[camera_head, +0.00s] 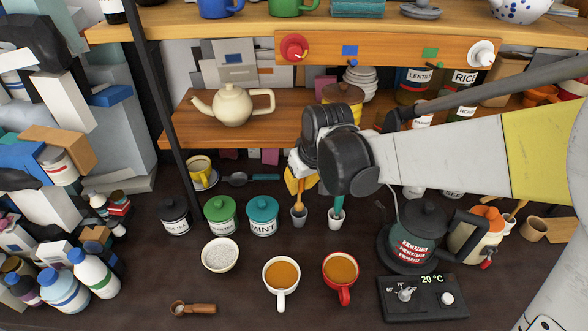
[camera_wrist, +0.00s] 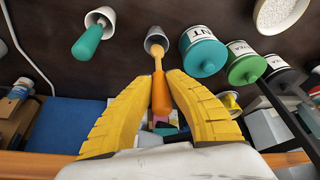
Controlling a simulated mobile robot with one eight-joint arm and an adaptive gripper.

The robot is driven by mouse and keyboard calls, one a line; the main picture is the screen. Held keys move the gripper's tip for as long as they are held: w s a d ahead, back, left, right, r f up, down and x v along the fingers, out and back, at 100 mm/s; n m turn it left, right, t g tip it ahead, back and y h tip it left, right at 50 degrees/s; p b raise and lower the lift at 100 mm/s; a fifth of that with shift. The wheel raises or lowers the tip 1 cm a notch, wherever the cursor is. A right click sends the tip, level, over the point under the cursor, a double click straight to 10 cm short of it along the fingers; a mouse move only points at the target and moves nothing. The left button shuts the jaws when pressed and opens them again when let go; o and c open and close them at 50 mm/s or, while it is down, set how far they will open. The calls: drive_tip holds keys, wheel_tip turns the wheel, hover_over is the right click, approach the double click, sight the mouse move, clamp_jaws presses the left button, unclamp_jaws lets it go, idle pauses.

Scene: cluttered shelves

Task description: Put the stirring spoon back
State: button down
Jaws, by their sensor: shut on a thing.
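The orange-handled stirring spoon (camera_wrist: 160,92) is between the yellow fingers of my gripper (camera_wrist: 162,80), which is shut on its handle. The spoon's lower end meets the mouth of a small grey cup (camera_wrist: 157,42) and looks to be inside it; how deep is hidden. In the head view my gripper (camera_head: 301,178) is directly above this grey cup (camera_head: 299,216), with the spoon handle (camera_head: 299,198) upright. Next to it, a teal-handled spoon (camera_head: 337,206) stands in a second small cup (camera_head: 335,223); both also show in the wrist view.
Mint (camera_head: 263,216) and green (camera_head: 220,215) tins stand left of the cups. A black kettle (camera_head: 418,240) is close on the right. Two filled mugs, white (camera_head: 281,283) and red (camera_head: 340,277), stand in front. A shelf with a cream teapot (camera_head: 232,105) is behind.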

sight(300, 198)
drive_tip(key=shift+f+b, duration=0.95)
drive_tip(key=shift+f, duration=1.7)
drive_tip(key=shift+f, duration=0.15)
drive_tip(key=c, duration=1.4)
unclamp_jaws()
drive_tip(key=shift+c, duration=0.2)
